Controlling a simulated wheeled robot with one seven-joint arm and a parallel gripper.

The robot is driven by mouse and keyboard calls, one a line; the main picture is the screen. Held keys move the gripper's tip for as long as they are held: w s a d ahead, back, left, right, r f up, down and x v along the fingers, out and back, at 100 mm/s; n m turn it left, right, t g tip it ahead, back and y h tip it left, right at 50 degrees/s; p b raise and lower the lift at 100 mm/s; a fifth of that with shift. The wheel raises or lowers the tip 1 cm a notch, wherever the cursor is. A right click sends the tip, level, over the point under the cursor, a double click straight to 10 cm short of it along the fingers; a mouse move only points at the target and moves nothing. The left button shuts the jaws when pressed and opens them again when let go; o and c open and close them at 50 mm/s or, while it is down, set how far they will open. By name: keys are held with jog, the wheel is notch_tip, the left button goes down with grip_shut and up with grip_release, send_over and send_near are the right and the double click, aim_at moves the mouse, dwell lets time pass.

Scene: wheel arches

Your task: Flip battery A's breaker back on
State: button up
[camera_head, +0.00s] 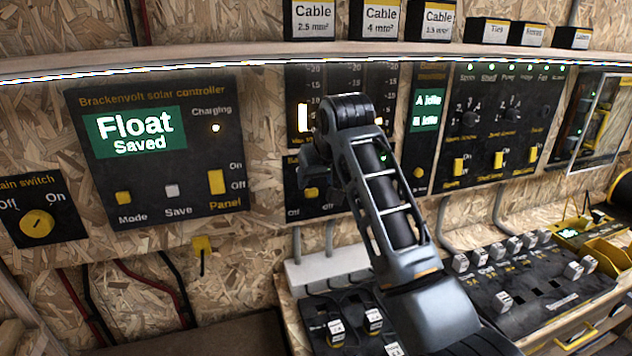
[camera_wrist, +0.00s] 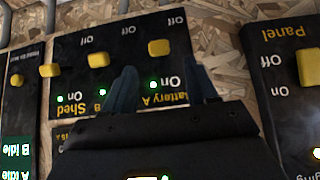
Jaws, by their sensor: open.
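Battery A's breaker (camera_wrist: 160,47) is a yellow knob on a black panel, between an Off and an On label; the wrist view is upside down. A green light glows beside On. I cannot tell which way it is set. In the head view the likely same knob (camera_head: 311,193) shows at the panel's lower left. My gripper (camera_wrist: 162,82) is open and empty, its two dark fingers apart over the "Battery A" label, not on the knob. My arm hides much of the panel and my fingertips in the head view.
Another yellow breaker knob (camera_wrist: 98,60) sits close beside battery A's. The solar controller (camera_head: 155,150) has a yellow Panel switch (camera_head: 216,182) nearby. A shelf (camera_head: 230,58) with boxes runs above. A bench panel (camera_head: 540,285) juts out at lower right.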

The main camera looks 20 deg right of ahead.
jog(key=s+f+t, duration=0.1)
jog(key=s+f, duration=0.4)
jog(key=f, duration=0.3)
jog(key=s+f, duration=0.5)
jog(key=f, duration=0.3)
jog(key=s+f+t, duration=0.1)
jog(key=s+f, duration=0.4)
jog(key=s, duration=0.4)
jog(key=s+f+t, duration=0.1)
jog(key=s+f, duration=0.3)
jog(key=s, duration=0.5)
jog(key=s+d+r+t, duration=0.2)
jog(key=s, duration=1.7)
jog(key=s+d+r+t, duration=0.1)
jog(key=s+r+t, duration=0.1)
jog(key=s+r, duration=1.1)
jog(key=shift+s+d, duration=0.2)
jog(key=shift+s, duration=0.2)
